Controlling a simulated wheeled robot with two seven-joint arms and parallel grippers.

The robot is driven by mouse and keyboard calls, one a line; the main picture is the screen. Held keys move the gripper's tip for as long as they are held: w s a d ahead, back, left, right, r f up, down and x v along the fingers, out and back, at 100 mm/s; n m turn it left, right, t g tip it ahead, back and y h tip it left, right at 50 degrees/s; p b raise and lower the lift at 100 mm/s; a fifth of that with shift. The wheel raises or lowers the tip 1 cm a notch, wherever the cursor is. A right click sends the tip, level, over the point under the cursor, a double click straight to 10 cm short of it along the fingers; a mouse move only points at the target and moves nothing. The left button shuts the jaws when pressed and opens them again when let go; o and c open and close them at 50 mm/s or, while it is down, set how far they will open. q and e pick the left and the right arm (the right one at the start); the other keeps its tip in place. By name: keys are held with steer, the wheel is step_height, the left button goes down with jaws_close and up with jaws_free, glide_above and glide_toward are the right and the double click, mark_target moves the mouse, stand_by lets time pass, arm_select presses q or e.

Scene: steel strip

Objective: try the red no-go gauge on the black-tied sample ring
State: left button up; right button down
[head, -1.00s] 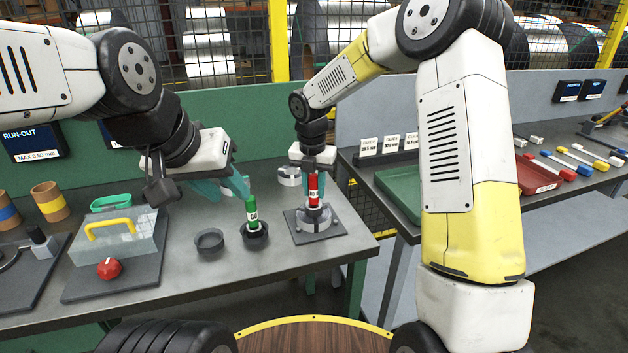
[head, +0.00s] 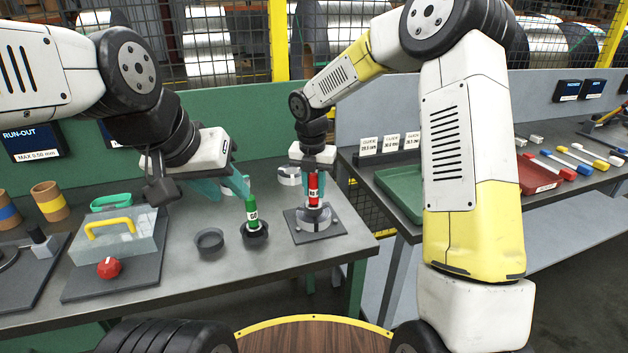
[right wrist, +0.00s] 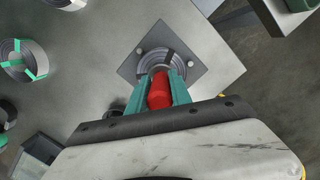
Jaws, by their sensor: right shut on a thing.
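The red no-go gauge (head: 314,187) is upright in my right gripper (head: 313,180), which is shut on it. Its lower end is at the ring-shaped holder (head: 327,218) on a square grey plate. In the right wrist view the gauge (right wrist: 160,90) sits between the teal fingers, over a ring (right wrist: 158,62) in that holder. The fingers and gauge partly hide this ring, and I cannot tell how deep the gauge is. My left gripper (head: 224,189) appears open and empty, above the bench behind the green gauge (head: 252,212).
The green gauge stands in a black cup (head: 255,236); an empty black cup (head: 210,241) is beside it. Another ring (head: 289,176) lies behind the plate. A green-tied ring (right wrist: 22,62) shows in the right wrist view. A clear-lidded box (head: 118,238) stands at left.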

steer(key=shift+r, duration=0.1)
steer(key=shift+r, duration=3.4)
